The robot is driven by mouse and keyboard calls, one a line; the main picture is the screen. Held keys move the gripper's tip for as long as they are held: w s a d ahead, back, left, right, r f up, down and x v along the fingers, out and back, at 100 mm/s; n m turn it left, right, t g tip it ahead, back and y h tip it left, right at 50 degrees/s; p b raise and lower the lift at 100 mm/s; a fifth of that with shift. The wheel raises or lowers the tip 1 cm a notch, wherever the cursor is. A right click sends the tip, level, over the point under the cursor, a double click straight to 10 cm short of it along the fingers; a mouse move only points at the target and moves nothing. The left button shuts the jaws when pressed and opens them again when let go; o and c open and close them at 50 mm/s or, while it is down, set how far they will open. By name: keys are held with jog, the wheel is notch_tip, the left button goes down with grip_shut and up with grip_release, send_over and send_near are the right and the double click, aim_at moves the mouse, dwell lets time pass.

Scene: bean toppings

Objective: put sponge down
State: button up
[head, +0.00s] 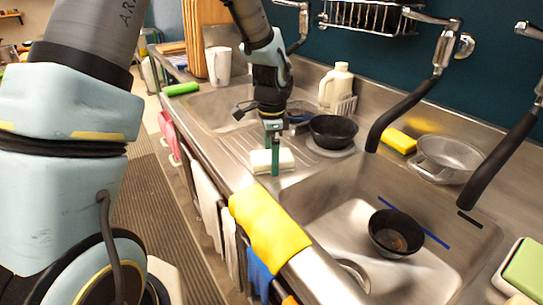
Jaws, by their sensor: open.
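A pale cream sponge (285,157) lies on the ribbed steel drainboard (232,152) between the two sinks. My gripper (272,160) points down over it, with its green fingers at the sponge. One finger stands in front of the sponge's near side; the other is mostly hidden behind it. The jaws are open, and whether a finger touches the sponge cannot be told from this view.
A black bowl (333,131) and a white jug (338,88) stand behind the sponge. Another black bowl (397,233) sits in the near sink (345,222). A yellow sponge (399,141) and a metal colander (447,158) lie at the back right. A yellow cloth (268,229) hangs over the front edge.

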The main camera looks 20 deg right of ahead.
notch_tip(320, 180, up, 12)
jog(key=b, duration=0.2)
jog(key=s+a+f+n, duration=0.1)
jog(key=a+f+n, duration=0.1)
jog(key=a+n, duration=0.4)
jog(key=s+a+f+n+t, duration=0.1)
jog(key=a+n, duration=0.5)
jog(key=a, duration=0.8)
jog(key=s+a+f+n, duration=0.2)
jog(key=a+f+n, duration=0.1)
jog(key=a+n, duration=0.4)
jog(key=a, duration=0.3)
jog(key=shift+f+t, duration=0.25)
jog(key=shift+t, duration=0.05)
